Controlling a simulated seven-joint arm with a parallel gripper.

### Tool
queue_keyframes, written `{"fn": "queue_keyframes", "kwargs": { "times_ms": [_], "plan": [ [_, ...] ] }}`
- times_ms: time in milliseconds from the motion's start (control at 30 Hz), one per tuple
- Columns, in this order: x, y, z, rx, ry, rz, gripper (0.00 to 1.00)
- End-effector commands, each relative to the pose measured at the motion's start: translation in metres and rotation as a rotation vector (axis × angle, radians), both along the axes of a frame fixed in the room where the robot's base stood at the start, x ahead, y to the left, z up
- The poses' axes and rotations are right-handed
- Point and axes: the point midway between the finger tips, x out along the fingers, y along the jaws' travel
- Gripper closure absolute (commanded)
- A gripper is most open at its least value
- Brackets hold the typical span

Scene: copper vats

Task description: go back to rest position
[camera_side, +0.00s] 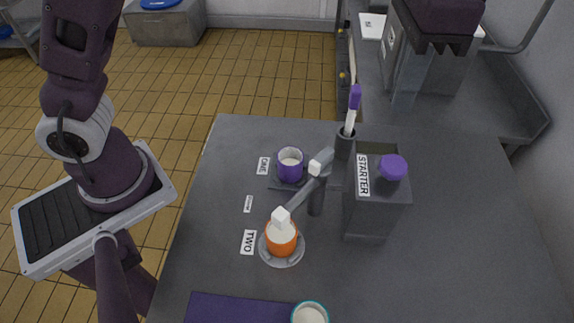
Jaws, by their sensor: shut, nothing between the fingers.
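The fingers look shut and empty, and appear apart from the objects on the grey table (470,250). Part of my arm, at the upper left, runs out of the frame.
A purple cup (290,168) stands by label ONE, an orange cup (281,243) on a saucer by label TWO. A teal-rimmed cup (311,313) stands beside a purple mat (235,309).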

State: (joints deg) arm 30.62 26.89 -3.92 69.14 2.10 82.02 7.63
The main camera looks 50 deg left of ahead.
Motion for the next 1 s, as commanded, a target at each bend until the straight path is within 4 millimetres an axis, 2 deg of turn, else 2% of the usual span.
{"fn": "queue_keyframes", "kwargs": {
  "times_ms": [33,100,167,200,300,400,500,600,1000],
  "plan": [
    [-0.006,0.026,0.017,-0.016,-0.035,0.055,1.0],
    [-0.023,0.07,0.037,-0.042,-0.093,0.155,1.0],
    [-0.045,0.108,0.047,-0.066,-0.148,0.249,1.0],
    [-0.062,0.131,0.05,-0.083,-0.187,0.314,1.0],
    [-0.11,0.179,0.042,-0.119,-0.281,0.472,1.0],
    [-0.151,0.207,0.02,-0.15,-0.36,0.599,1.0],
    [-0.176,0.22,0.0,-0.169,-0.411,0.679,1.0],
    [-0.186,0.224,-0.011,-0.177,-0.434,0.715,1.0],
    [-0.188,0.224,-0.014,-0.177,-0.434,0.718,1.0]
  ]
}}
